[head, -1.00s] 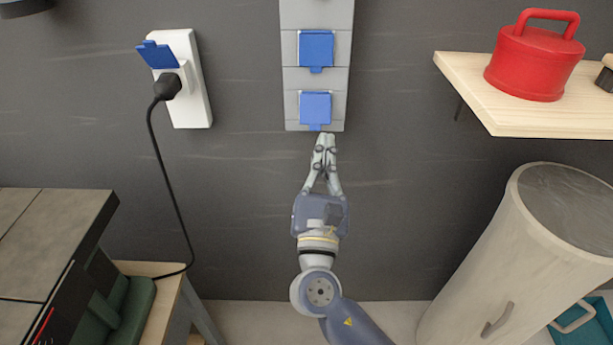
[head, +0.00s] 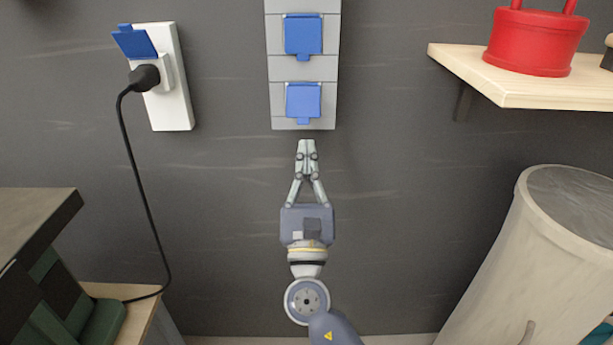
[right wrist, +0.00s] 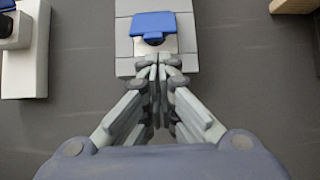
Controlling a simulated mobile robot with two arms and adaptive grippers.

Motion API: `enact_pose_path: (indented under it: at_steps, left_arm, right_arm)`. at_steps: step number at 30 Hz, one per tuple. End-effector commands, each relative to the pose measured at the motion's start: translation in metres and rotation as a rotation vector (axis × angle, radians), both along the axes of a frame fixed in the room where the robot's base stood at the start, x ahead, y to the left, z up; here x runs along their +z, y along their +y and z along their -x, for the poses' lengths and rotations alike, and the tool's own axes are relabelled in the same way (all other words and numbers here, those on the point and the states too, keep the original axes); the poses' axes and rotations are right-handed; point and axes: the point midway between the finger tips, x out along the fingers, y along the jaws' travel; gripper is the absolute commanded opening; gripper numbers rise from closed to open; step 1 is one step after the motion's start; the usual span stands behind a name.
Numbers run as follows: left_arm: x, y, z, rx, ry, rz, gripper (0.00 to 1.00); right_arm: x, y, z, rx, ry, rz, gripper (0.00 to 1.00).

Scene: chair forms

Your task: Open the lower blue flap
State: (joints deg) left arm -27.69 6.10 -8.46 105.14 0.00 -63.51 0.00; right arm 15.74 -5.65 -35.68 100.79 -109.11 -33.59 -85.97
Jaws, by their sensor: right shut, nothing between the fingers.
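The lower blue flap (head: 303,98) is at the bottom of a grey socket panel (head: 302,68) on the wall. It looks closed in the head view, with a small tab at its lower edge. My right gripper (head: 306,146) is just below the panel, pointing up, with its fingers together and empty. In the right wrist view, a blue flap (right wrist: 153,21) and its tab show just beyond the fingertips (right wrist: 158,62), which overlap the panel's lower edge in that picture. My left gripper is not in view.
An upper blue flap (head: 303,34) looks closed. To the left, a white socket (head: 172,98) has a raised blue flap (head: 134,42) and a black plug (head: 144,77) with a hanging cable. A wooden shelf (head: 520,88) with a red container (head: 534,43) is at right.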

Motion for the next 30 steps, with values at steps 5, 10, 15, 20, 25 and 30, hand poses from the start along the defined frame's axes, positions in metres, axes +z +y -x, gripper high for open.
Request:
enact_pose_path:
  at_steps: [5,10,15,20,25,30]
  left_arm:
    - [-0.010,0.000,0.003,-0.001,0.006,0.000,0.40]
    - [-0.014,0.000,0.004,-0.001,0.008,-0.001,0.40]
    - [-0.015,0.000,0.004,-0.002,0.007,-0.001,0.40]
    - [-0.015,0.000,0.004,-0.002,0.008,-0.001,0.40]
    - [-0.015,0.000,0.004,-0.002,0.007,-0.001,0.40]
    - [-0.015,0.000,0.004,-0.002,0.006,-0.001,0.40]
  right_arm:
    - [0.016,0.000,-0.020,0.000,-0.001,0.000,0.00]
    - [0.020,0.000,-0.028,0.000,0.000,0.000,0.00]
    - [0.020,0.000,-0.029,0.000,0.001,0.000,0.00]
    - [0.020,0.000,-0.029,0.000,0.001,0.000,0.00]
    - [0.020,0.000,-0.028,0.000,0.001,0.000,0.00]
    - [0.021,0.000,-0.027,0.000,0.001,0.000,0.00]
